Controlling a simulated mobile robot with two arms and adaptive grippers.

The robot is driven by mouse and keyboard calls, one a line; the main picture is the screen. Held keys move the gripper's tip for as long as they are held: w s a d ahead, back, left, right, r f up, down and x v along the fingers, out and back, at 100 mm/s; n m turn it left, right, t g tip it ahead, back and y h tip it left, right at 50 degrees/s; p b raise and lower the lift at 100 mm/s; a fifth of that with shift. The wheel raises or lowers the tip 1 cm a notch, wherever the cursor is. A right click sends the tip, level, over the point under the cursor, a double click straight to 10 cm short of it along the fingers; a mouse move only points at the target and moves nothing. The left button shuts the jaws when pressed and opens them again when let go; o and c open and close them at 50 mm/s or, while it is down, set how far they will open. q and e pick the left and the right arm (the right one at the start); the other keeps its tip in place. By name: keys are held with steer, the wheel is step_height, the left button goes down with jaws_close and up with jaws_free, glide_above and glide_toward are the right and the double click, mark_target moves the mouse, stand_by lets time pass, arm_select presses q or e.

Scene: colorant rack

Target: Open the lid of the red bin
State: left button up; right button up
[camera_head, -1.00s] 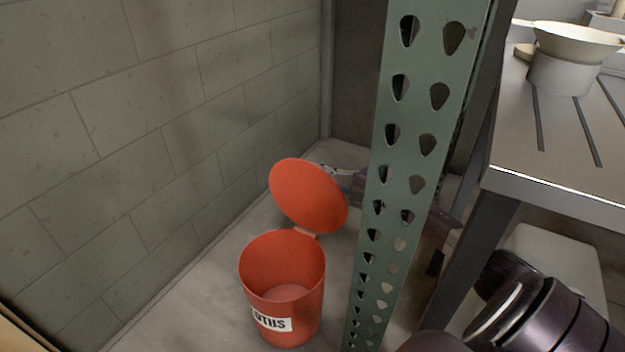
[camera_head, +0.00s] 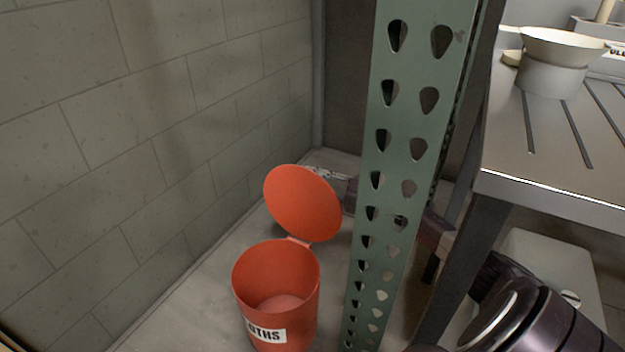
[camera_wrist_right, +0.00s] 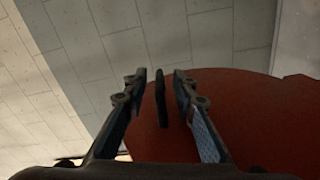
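The red bin (camera_head: 275,310) stands upright on the floor in the head view, with a white label on its front. Its round red lid (camera_head: 302,203) is raised, tilted back from the rim on the hinge side, and the bin's inside shows. My right gripper (camera_head: 325,173) is behind the lid, partly hidden by lid and post. In the right wrist view the gripper's fingers (camera_wrist_right: 160,85) are apart, with a thin dark piece (camera_wrist_right: 161,98) between them in front of the red lid surface (camera_wrist_right: 250,115). Contact cannot be told. My left gripper is not in view.
A green perforated post (camera_head: 385,190) stands right of the bin, in front of my right arm. A metal table (camera_head: 560,150) with a pale bowl-like vessel (camera_head: 560,60) is at the right. A block wall (camera_head: 150,150) runs along the left.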

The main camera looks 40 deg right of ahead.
steer(key=v, duration=1.2)
stand_by(0.7)
